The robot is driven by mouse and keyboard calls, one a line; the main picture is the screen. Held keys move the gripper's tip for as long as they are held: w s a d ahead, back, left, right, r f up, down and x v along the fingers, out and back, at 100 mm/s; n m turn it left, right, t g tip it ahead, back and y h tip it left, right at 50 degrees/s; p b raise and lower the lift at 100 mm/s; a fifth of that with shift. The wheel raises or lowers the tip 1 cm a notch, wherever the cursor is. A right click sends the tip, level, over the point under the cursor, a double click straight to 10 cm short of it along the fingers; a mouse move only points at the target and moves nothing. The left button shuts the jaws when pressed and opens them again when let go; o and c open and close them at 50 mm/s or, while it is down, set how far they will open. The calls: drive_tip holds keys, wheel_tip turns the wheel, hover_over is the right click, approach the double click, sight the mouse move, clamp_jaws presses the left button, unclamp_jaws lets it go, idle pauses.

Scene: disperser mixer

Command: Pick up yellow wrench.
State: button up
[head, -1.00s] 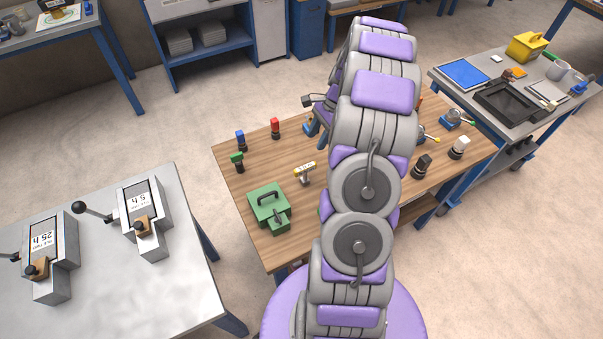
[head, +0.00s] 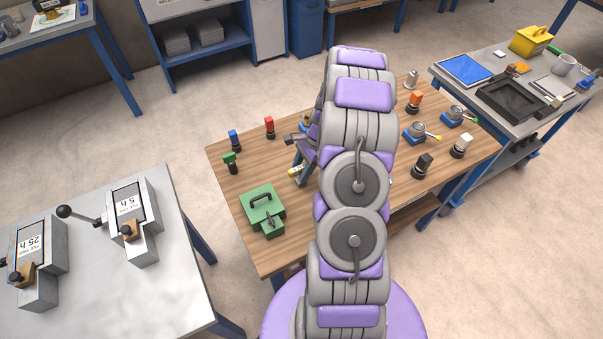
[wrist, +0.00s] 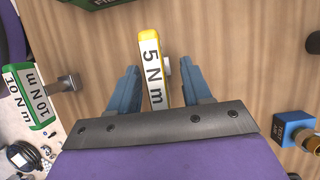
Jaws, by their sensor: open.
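The yellow wrench (wrist: 152,60), labelled 5 N m, lies between the two blue fingers of my gripper (wrist: 161,80) in the wrist view. The fingers are open, one on each side of it, with a gap visible on both sides. Its lower end is hidden behind the dark gripper plate. In the head view only a small yellow and white end of the wrench (head: 295,171) shows beside my gripper (head: 301,163), above the wooden table. My arm hides much of the gripper there.
A green wrench (wrist: 30,97), labelled 10 N m, is left in the wrist view. A blue fitting (wrist: 288,127) is at right. The wooden table (head: 237,176) also holds a green box (head: 262,212), coloured-top pieces (head: 234,140) and valves (head: 420,130).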

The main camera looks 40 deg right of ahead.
drive_tip(key=shift+f, duration=0.65)
drive_tip(key=shift+w+a+f, duration=0.1)
drive_tip(key=shift+a, duration=0.1)
drive_tip(key=shift+a+r, duration=0.2)
drive_tip(key=shift+a, duration=0.75)
drive_tip(key=shift+c, duration=0.7)
drive_tip(key=c, duration=0.3)
drive_tip(key=shift+d+f, duration=0.1)
drive_tip(key=shift+d, duration=0.65)
clamp_jaws()
drive_tip(key=shift+a, duration=0.35)
drive_tip(key=shift+r, duration=0.2)
